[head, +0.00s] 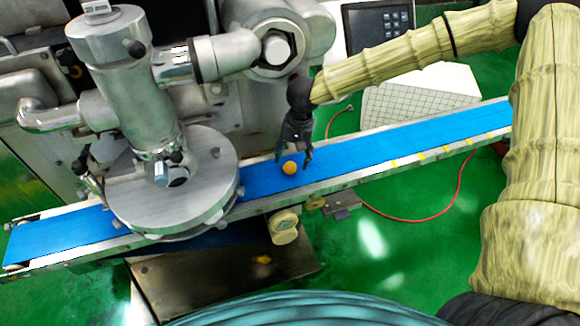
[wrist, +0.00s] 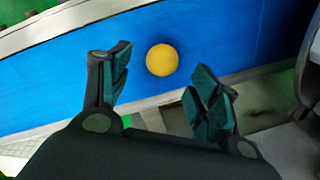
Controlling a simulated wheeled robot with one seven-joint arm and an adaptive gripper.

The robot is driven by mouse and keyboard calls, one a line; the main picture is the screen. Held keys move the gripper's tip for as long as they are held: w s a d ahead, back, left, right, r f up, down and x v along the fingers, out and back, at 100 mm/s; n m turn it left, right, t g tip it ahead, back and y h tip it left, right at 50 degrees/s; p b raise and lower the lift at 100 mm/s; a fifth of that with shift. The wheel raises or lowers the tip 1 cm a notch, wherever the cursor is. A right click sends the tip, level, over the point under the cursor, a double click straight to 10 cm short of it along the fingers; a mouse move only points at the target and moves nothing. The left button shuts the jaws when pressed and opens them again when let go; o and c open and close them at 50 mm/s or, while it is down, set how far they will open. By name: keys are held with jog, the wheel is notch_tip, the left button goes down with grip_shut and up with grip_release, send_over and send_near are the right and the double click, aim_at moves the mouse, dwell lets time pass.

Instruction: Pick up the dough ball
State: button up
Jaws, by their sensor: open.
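The dough ball (head: 289,168) is small, round and orange-yellow. It rests on the blue conveyor belt (head: 350,151), just right of the round metal plate of the machine. My gripper (head: 294,158) is above the belt at the ball, with its fingers spread and pointing down. In the wrist view the dough ball (wrist: 162,60) lies beyond the open fingertips, roughly midway between them. My gripper (wrist: 163,80) is empty there, and no finger visibly touches the ball. The exact height of the fingers above the belt is hard to tell.
The metal encrusting machine (head: 140,90) stands left of my gripper, its round plate (head: 175,190) over the belt. A metal arm of the machine (head: 240,55) is close behind. The belt to the right is clear. A red cable (head: 440,212) lies on the green floor.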

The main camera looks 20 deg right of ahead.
aim_at(291, 163)
jog(key=shift+w+a+f+p, duration=0.1)
jog(key=shift+a+f+p, duration=0.05)
jog(key=shift+f, duration=0.85)
jog(key=shift+a+f+p, duration=0.15)
jog(key=shift+f, duration=0.85)
jog(key=c, duration=1.1)
